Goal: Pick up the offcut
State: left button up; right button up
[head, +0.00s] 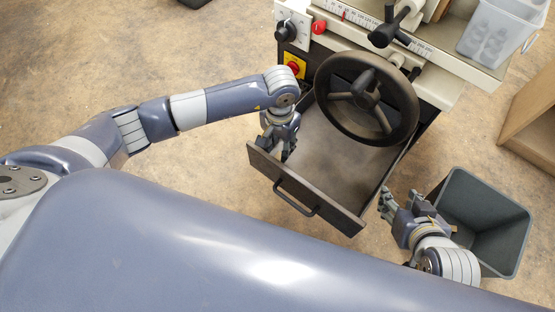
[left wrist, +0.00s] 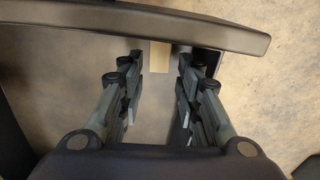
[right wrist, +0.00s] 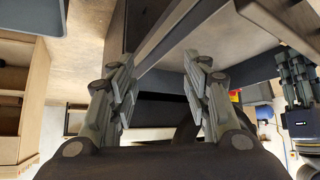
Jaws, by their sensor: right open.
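A small pale tan block (left wrist: 159,56), which looks like the offcut, shows between and beyond the fingers of my left gripper in the left wrist view. Its far end meets a dark edge there. I cannot make it out in the head view. My left gripper (head: 287,150) points down at the left front of the open drawer (head: 335,165). In the left wrist view, its fingers (left wrist: 158,62) are apart, with no contact on the block visible. My right gripper (head: 390,203) is open and empty beside the drawer's right front corner; its spread fingers also show in the right wrist view (right wrist: 157,68).
The drawer's dark front with handle (head: 297,198) faces me. A black handwheel (head: 366,98) overhangs the drawer's back. A grey bin (head: 487,215) stands right of the drawer, close to my right gripper. A wooden shelf unit (head: 530,120) stands farther right.

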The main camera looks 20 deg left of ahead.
aim_at(279, 157)
pick_arm(q)
notch_tip(279, 157, down, 4)
jog(key=shift+s+b, duration=0.1)
jog(key=shift+b, duration=0.35)
jog(key=shift+f, duration=0.2)
jog(key=c, duration=0.5)
pick_arm(e)
jog(key=shift+w+a+r+t+y, duration=0.1)
jog(key=shift+w+a+r+t, duration=0.15)
jog(key=shift+w+r+t, duration=0.35)
jog(key=shift+w+a+r+t+y, duration=0.1)
jog(key=shift+w+a+r+t, duration=0.25)
jog(key=shift+w+r, duration=0.4)
jog(key=shift+w+a+r+t+y, duration=0.1)
jog(key=shift+w+a+r+t, duration=0.1)
jog(key=shift+w+r+t, duration=0.45)
